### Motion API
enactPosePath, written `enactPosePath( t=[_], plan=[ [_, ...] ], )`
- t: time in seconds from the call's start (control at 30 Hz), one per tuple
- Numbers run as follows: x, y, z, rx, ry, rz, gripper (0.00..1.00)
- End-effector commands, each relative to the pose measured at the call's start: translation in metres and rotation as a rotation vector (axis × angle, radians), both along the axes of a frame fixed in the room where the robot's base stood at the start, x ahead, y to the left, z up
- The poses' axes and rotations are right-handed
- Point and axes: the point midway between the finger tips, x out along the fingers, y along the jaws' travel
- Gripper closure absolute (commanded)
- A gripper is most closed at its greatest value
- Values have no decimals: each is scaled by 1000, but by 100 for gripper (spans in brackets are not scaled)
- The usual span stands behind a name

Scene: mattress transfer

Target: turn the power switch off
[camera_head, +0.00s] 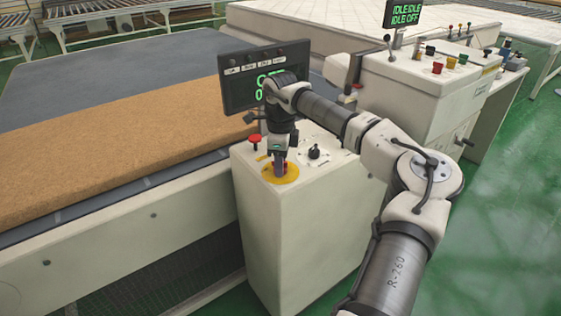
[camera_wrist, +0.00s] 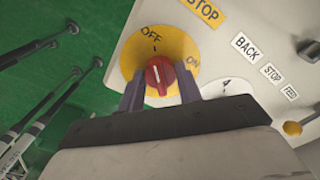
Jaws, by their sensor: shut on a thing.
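The power switch is a red knob (camera_wrist: 159,70) on a round yellow plate (camera_wrist: 131,58) marked OFF and ON. In the wrist view, OFF is above the knob and ON is to its right. The white line on the knob runs roughly up and down, about in line with the tick under OFF. My gripper (camera_wrist: 160,86) is shut on the knob, with one finger on each side. In the head view, my gripper (camera_head: 279,165) points down at the yellow plate (camera_head: 291,174) on the white control box (camera_head: 300,235) and hides the knob.
A red push button (camera_head: 255,139) and a black selector (camera_head: 314,152) stand close to my gripper. A display (camera_head: 240,82) rises behind the box. A brown mattress (camera_head: 110,140) lies on the conveyor at left. Green floor is open at right.

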Motion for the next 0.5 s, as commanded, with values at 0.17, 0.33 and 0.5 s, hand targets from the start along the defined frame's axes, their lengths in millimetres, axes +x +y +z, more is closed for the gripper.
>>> enactPosePath(
  t=[0.17, 0.33, 0.5],
  plan=[
    [1, 1, 1, 2, -4, 9, 88],
    [1, 1, 1, 2, -4, 8, 88],
    [1, 1, 1, 2, -3, 8, 55]
  ],
)
